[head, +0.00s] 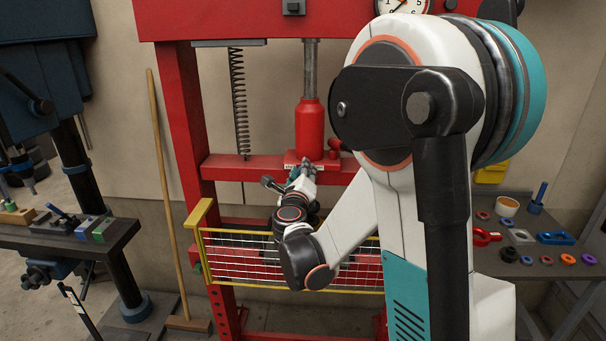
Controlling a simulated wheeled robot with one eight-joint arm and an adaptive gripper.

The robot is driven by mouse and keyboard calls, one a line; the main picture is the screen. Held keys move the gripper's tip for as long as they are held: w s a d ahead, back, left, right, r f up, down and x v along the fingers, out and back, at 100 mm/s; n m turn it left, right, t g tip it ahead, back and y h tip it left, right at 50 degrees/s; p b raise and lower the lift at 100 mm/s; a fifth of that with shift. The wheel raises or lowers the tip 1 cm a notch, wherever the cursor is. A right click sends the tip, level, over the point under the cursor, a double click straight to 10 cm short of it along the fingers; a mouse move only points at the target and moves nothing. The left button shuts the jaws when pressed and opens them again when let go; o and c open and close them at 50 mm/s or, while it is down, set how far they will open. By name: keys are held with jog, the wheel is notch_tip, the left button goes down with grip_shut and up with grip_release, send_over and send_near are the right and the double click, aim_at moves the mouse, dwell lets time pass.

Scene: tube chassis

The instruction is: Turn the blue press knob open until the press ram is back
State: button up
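The red press frame (184,125) stands in front of me in the head view. Its red cylinder (310,132) stands on the red cross beam (232,167), with a grey rod (310,70) rising from it to the top beam. My gripper (303,170) is small in view, at the cross beam just below the cylinder's foot. Its fingers overlap the beam, and I cannot tell whether they touch anything or are open. I cannot make out the blue press knob; it may be hidden by my gripper or arm.
A yellow-framed mesh guard (235,286) crosses the press front below my gripper. A wooden pole (165,200) leans at left, near a dark bench (70,240) with tools. A grey table (540,262) with small parts stands at right. My arm covers the press's right side.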

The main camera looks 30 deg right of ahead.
jog(key=o, duration=1.1)
jog(key=v, duration=1.2)
